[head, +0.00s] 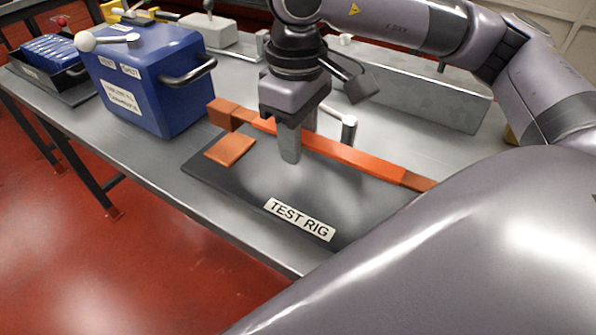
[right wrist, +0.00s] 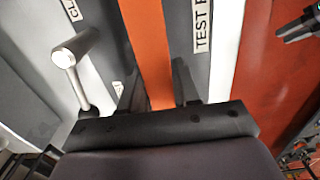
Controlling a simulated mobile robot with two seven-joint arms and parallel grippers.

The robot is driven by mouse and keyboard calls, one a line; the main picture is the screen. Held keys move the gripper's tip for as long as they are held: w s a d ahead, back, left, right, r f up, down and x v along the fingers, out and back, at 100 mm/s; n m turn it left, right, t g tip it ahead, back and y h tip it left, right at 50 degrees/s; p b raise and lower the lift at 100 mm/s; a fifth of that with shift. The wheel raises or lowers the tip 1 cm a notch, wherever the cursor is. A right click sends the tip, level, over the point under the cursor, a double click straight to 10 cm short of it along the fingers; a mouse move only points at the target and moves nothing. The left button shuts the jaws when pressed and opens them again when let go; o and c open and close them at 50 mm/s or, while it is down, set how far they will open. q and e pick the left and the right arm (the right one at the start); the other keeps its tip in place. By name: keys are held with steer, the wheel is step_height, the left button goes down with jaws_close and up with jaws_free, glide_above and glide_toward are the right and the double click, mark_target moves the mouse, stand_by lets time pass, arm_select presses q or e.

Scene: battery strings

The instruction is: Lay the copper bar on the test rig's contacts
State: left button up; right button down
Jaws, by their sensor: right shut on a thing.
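The copper bar (head: 345,154) is a long orange strip over the back part of the black test rig base (head: 345,195), which carries a TEST RIG label. My right gripper (head: 290,145) points down and is shut on the bar left of its middle. In the right wrist view the bar (right wrist: 148,45) runs between the two fingers (right wrist: 157,85). Copper contact blocks show at the bar's left end (head: 223,112) and right end (head: 417,181). The bar lines up with both; I cannot tell whether it rests on them. My left gripper is not in the head view.
A copper pad (head: 230,149) lies on the rig's front left. A blue box with handles (head: 150,80) stands left, and a long grey block (head: 430,95) lies behind. The table's front edge is close.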

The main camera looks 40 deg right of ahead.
mark_target(298, 181)
steer(key=shift+f+b, duration=1.35)
steer(key=shift+f, duration=1)
steer(key=shift+f, duration=0.2)
steer(key=c, duration=0.8)
jaws_free()
steer(key=shift+r, duration=0.2)
step_height(298, 181, up, 12)
steer(key=shift+p, duration=1.1)
